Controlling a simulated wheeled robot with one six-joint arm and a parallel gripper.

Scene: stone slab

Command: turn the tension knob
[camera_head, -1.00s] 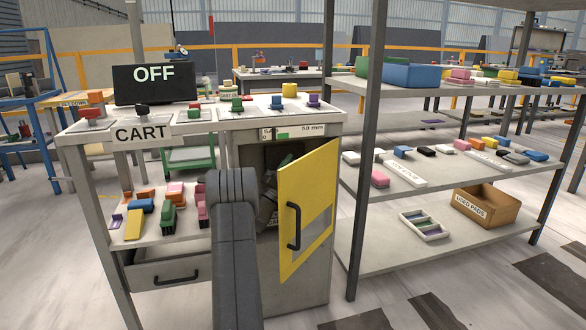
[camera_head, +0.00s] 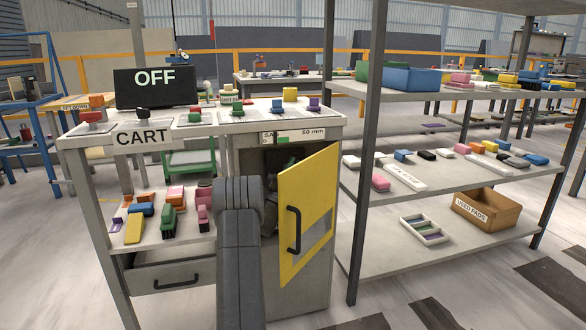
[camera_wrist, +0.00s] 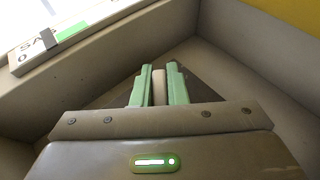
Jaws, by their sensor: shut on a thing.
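In the wrist view my gripper (camera_wrist: 160,70) has its two green fingers close together with a beige piece (camera_wrist: 158,88) between them. This piece looks like the tension knob, but most of it is hidden by the fingers and the wrist housing. It is inside the cart's cabinet, between pale walls. In the head view my arm reaches into the open cabinet (camera_head: 318,290), and my gripper is mostly hidden in its dark interior. The yellow cabinet door (camera_head: 322,165) stands open to the right of my arm.
A label strip with a green mark (camera_head: 282,138) runs above the cabinet opening. A black OFF display (camera_head: 155,87) stands on the cart top (camera_head: 75,137). A shelf unit (camera_head: 374,150) stands close on the right. Floor in front is clear.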

